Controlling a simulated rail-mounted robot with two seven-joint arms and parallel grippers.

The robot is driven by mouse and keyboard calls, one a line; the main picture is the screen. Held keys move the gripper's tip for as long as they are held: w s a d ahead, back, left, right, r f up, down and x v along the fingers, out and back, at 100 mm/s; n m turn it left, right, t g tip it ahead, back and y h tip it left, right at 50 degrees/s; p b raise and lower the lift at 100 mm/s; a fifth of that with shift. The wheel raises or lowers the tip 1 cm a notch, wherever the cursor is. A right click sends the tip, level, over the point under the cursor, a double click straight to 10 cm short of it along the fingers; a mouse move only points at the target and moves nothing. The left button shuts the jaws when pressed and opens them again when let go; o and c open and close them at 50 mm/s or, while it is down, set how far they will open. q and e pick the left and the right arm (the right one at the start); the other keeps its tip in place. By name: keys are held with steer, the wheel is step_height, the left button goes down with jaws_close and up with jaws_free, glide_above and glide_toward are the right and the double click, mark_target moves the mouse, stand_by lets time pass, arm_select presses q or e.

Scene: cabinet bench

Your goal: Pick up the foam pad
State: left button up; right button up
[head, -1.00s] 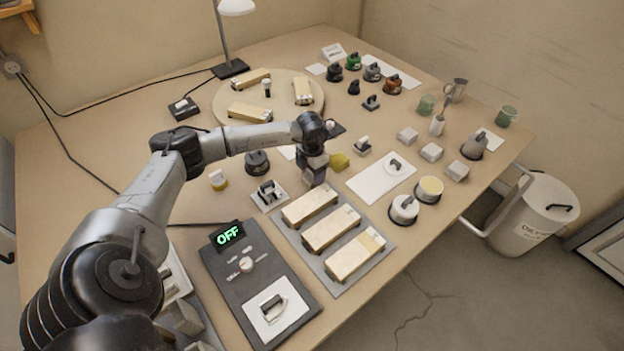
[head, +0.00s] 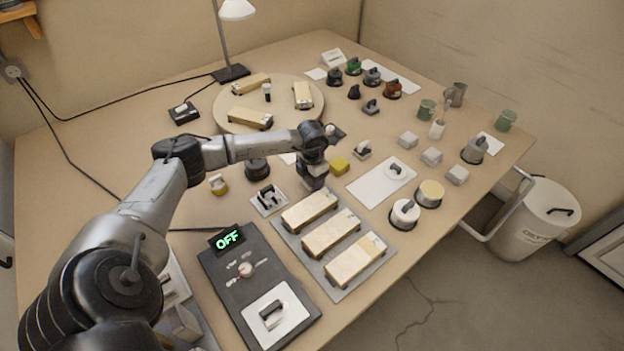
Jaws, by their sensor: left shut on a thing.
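My left gripper (head: 313,179) points down near the middle of the bench, just behind the plate with the three pale wooden blocks. It is shut on a small purplish-grey piece (head: 314,184) that is mostly hidden by the fingers. I cannot tell for sure that this piece is the foam pad, or whether it touches the bench. A small yellow block (head: 340,164) lies on the bench just right of the gripper, apart from it. My right gripper is not in view.
The grey plate (head: 338,287) bears the wooden blocks. A control panel with an OFF display (head: 228,238) is at front left. A round board (head: 284,123) with more blocks stands behind. A white mat (head: 365,188) is to the right, with several pots and cups beyond.

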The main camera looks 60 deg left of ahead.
arm_select(q)
steer(key=r, duration=0.1)
steer(key=r+p, duration=0.1)
steer(key=r, duration=0.2)
steer(key=shift+w+d+r+p, duration=0.15)
steer(key=shift+d+r+p, duration=0.15)
steer(key=shift+d+p, duration=0.05)
steer(key=w+d+r+p, duration=0.2)
steer(key=d+r, duration=0.4)
steer(key=d, duration=0.4)
steer(key=shift+w+d+p, duration=0.2)
steer(key=shift+w+p, duration=0.1)
steer(key=shift+w, duration=0.35)
steer(key=o, duration=0.4)
steer(key=shift+c, duration=1.3)
steer(key=shift+s, duration=0.1)
